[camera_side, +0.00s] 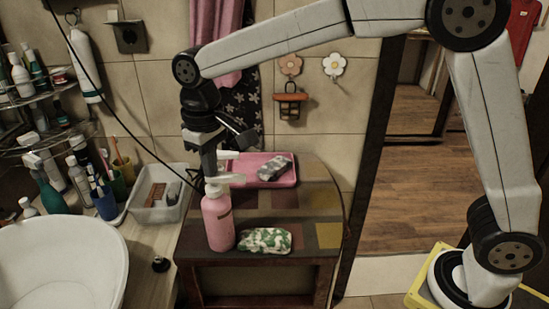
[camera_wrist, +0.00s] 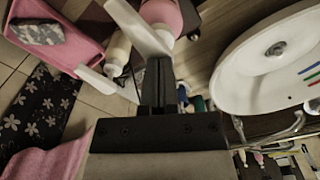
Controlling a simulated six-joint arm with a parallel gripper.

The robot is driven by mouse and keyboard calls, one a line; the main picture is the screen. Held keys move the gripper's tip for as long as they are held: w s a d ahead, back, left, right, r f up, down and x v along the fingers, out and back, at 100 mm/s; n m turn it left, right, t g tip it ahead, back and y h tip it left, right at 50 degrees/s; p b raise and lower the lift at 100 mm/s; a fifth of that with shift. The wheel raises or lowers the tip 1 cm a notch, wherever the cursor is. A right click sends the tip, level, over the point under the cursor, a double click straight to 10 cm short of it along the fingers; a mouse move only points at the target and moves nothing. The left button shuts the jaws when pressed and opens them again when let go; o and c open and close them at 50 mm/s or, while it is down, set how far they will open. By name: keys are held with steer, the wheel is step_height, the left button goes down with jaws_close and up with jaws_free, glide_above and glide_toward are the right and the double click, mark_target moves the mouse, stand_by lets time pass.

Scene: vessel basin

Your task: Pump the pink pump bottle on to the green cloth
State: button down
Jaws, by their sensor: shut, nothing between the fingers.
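The pink pump bottle (camera_side: 218,222) stands upright at the left front of the tiled stand, with a white pump head and spout (camera_side: 228,178) on top. My gripper (camera_side: 211,170) points down, shut and empty, directly over the pump head; I cannot tell whether it touches. In the wrist view the shut black fingers (camera_wrist: 158,62) lie beside the white spout (camera_wrist: 140,27), with the pink bottle (camera_wrist: 162,14) beyond. The green and white patterned cloth (camera_side: 264,240) lies bunched to the right of the bottle's base.
A pink tray (camera_side: 262,181) holding a grey cloth (camera_side: 273,168) is behind. A cream bottle (camera_wrist: 118,52) with a white spout stands near the pink one. A clear bin (camera_side: 154,212) and white basin (camera_side: 60,265) are left. The stand's right side is clear.

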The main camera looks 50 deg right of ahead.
steer(key=shift+r, duration=1.65)
steer(key=shift+f, duration=1.65)
steer(key=shift+r, duration=1.65)
steer(key=shift+f, duration=1.8)
steer(key=shift+r, duration=1.8)
